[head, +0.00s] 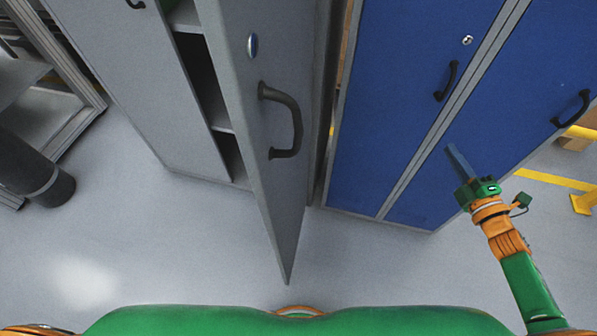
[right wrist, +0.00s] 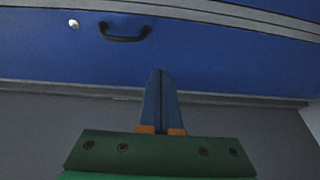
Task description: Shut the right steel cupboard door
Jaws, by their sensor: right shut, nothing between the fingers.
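The right steel cupboard door (head: 270,110) is grey and stands open in the head view, swung out toward me. It has a dark handle (head: 294,120) and a round lock (head: 252,46). Behind it, the grey cupboard's (head: 228,150) shelves show in a narrow dark opening. My right gripper (head: 456,158) is shut and empty, well to the right of the door, in front of a blue cupboard. In the right wrist view its blue fingers (right wrist: 160,100) lie together and point at a blue door. My left gripper is not in view.
The blue cupboard (head: 385,100) with dark handles stands right of the open door and is closed. A dark cylinder (head: 38,170) and a metal rack (head: 75,90) are at the left. The grey floor (head: 180,250) before the cupboards is clear.

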